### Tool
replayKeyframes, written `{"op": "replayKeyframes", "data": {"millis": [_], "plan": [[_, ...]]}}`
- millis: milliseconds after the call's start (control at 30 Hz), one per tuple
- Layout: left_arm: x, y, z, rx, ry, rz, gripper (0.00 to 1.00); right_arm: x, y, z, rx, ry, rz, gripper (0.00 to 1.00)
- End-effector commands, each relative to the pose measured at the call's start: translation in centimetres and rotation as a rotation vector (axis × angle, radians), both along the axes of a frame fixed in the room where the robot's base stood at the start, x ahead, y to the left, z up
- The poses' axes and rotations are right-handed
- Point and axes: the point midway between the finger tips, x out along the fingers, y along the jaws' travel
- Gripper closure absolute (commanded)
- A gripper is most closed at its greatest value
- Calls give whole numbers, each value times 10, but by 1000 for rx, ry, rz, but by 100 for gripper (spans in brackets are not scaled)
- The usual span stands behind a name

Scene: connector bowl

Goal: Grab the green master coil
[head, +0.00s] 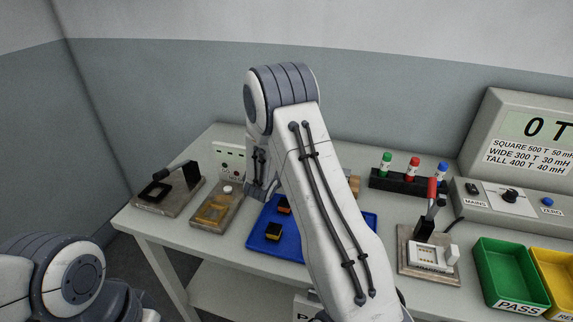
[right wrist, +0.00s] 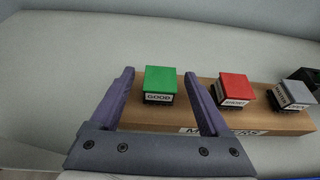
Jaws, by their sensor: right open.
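The green master coil (right wrist: 159,84), labelled GOOD, stands upright at the left end of a tan block (right wrist: 240,124) marked as the masters' stand. A red coil (right wrist: 233,89) and a grey coil (right wrist: 288,94) stand to its right. My right gripper (right wrist: 159,76) is open and empty in the right wrist view. One finger is left of the green coil and one right, with gaps to both; whether the tips reach level with it I cannot tell. In the head view my right arm hides the green coil; only a bit of the tan block (head: 354,185) shows. My left gripper is out of view.
The blue tray (head: 262,246) holds orange-and-black coils. Left of it are two fixtures. A rack with green, red and blue-capped pens (head: 405,182), a red-handled clamp fixture (head: 428,253), green PASS bin (head: 505,275), yellow bin (head: 556,272) and a meter (head: 520,140) are to the right.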

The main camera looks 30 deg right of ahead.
Motion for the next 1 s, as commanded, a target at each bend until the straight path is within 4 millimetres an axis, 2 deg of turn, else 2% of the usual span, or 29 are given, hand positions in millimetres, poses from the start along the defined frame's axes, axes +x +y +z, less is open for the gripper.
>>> {"op": "replayKeyframes", "data": {"millis": [267, 400, 467, 500, 800, 1000], "plan": [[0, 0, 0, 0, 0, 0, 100, 2, -3, -2, 0, 0, 0, 20], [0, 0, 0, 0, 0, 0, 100, 2, -3, -2, 0, 0, 0, 74], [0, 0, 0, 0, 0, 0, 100, 2, -3, -2, 1, -1, 0, 96], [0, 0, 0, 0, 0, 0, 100, 2, -3, -2, 1, -1, 0, 100], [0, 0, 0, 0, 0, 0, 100, 3, -3, 1, 0, -2, -1, 100], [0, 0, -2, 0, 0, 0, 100, 3, -3, 18, -1, -7, -2, 100]]}}
